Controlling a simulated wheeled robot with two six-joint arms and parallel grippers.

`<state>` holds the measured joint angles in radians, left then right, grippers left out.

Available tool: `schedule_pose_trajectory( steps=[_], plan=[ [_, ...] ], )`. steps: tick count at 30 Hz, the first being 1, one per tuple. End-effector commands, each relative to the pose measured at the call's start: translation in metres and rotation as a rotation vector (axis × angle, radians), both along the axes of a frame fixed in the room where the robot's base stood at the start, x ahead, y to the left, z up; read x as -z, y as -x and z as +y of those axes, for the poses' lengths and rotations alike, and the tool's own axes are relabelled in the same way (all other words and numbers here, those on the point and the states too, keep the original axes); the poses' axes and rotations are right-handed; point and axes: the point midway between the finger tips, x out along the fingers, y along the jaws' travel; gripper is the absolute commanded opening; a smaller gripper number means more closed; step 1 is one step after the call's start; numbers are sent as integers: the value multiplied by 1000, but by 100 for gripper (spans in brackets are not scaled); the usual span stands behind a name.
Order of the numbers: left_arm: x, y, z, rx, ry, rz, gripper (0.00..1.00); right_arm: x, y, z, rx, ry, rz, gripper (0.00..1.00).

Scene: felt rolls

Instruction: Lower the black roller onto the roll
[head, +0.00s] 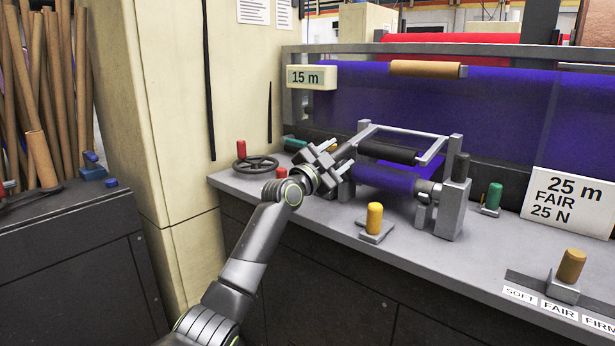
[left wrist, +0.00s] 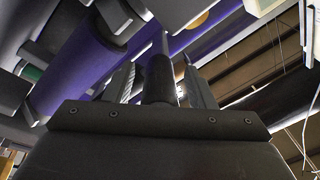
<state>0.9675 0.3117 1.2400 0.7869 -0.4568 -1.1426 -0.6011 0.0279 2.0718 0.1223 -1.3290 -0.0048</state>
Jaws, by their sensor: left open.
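The black roller (head: 388,151) hangs in a grey frame (head: 405,131) above the purple roll (head: 385,180); a gap shows between them. My left gripper (head: 338,158) is at the left end of the roller and frame in the head view, and partly hides that end. In the left wrist view my left gripper (left wrist: 160,85) is open, with a dark cylinder (left wrist: 158,78) between its fingers; I cannot tell whether this is the roller or a handle. The purple roll (left wrist: 75,65) crosses the upper left there. My right gripper is not in view.
A yellow-handled lever (head: 374,218) stands in front of the roll, and a green one (head: 492,198) to its right. A handwheel (head: 255,164) with a red knob is at the left. Signs read 15 m (head: 311,77) and 25 m FAIR 25 N (head: 570,200).

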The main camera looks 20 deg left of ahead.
Motion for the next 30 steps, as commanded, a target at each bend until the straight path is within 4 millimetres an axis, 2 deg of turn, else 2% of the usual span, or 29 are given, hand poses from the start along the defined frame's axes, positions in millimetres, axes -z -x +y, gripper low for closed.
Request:
schedule_pose_trajectory(
  steps=[11,24,30],
  plan=[
    [11,51,19,-2,-2,1,50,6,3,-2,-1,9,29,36],
    [26,121,44,-1,-3,1,50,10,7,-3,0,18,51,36],
    [30,142,52,-1,-1,0,50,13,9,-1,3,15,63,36]
  ],
)
